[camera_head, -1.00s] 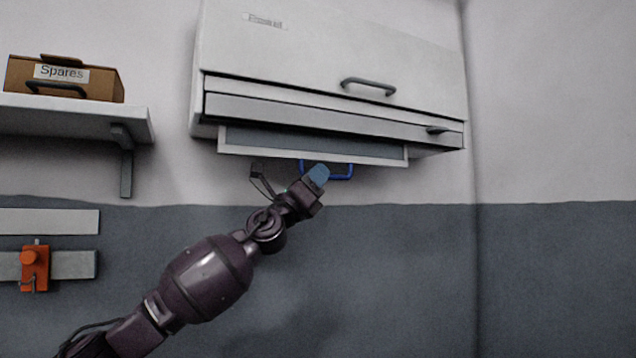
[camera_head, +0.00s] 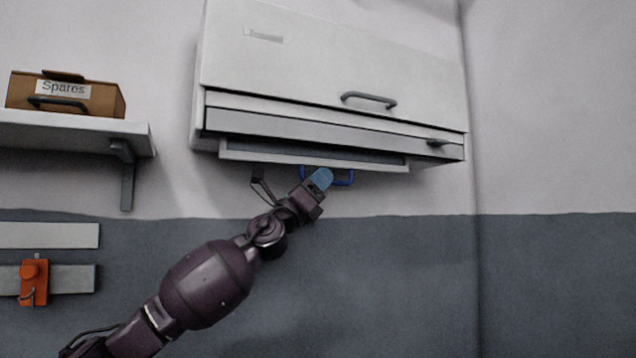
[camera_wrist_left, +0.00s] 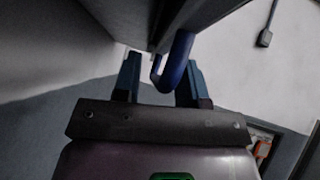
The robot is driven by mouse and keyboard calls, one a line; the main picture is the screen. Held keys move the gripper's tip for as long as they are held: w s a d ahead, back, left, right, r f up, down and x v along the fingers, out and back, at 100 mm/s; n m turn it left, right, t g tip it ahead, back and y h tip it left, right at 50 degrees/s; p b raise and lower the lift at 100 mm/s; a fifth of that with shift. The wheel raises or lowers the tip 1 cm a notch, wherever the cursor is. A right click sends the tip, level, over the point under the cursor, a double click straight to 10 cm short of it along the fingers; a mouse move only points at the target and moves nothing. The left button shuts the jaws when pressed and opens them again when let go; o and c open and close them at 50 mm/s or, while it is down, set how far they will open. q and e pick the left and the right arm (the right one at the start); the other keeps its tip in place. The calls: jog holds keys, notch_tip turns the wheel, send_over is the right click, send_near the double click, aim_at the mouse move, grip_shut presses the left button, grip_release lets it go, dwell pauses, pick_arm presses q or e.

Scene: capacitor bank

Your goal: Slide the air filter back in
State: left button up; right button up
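The air filter (camera_head: 315,161) is a pale-framed slab with a dark top, sticking a little out of the slot under the front of the grey wall cabinet (camera_head: 330,60). Its blue handle (camera_head: 342,181) hangs from its front edge. My left gripper (camera_head: 320,181) is at the left part of this handle, below the cabinet. In the left wrist view the gripper (camera_wrist_left: 163,82) has its two fingers apart, with the blue handle (camera_wrist_left: 174,65) between them, closer to the right finger. A gap shows beside the left finger. The handle's far end is hidden. My right gripper is not in view.
The cabinet door has a grey handle (camera_head: 369,100), and a small dark latch (camera_head: 438,142) is at the lower right. A shelf (camera_head: 70,130) at left holds a brown Spares box (camera_head: 66,94). An orange device (camera_head: 34,282) is on the wall below. The wall right of the cabinet is bare.

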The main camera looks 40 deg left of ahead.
pick_arm(q)
jog(key=shift+f, duration=0.15)
jog(key=b+v, duration=0.4)
jog(key=v, duration=0.6)
jog(key=shift+s, duration=0.35)
jog(key=shift+f, duration=0.15)
